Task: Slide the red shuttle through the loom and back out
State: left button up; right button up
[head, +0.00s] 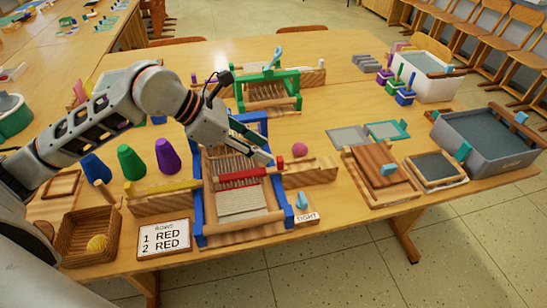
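The loom (200,215) has a blue frame with pale warp threads and stands on the table. The red shuttle (242,175) is a red bar that lies crosswise at the middle of the loom, between the blue side posts. My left gripper (264,156) reaches in from the left over the loom. Its tips are just above and behind the right end of the red shuttle. I cannot tell whether they touch it or how wide they are apart. My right gripper is not in view.
Wooden racks flank the loom; the left one holds a yellow bar (175,187). A card (164,238) reads "1 RED, 2 RED". Green (131,162) and purple (167,156) cones stand left, a pink ball (299,149) right. A green loom (268,92) stands behind.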

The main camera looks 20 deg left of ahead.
aim_at(280, 158)
pick_arm(q)
jog(key=x, duration=0.7)
jog(key=shift+w+d+f+b, duration=0.1)
jog(key=shift+d+b, duration=0.1)
jog(key=shift+b, duration=0.1)
grip_shut()
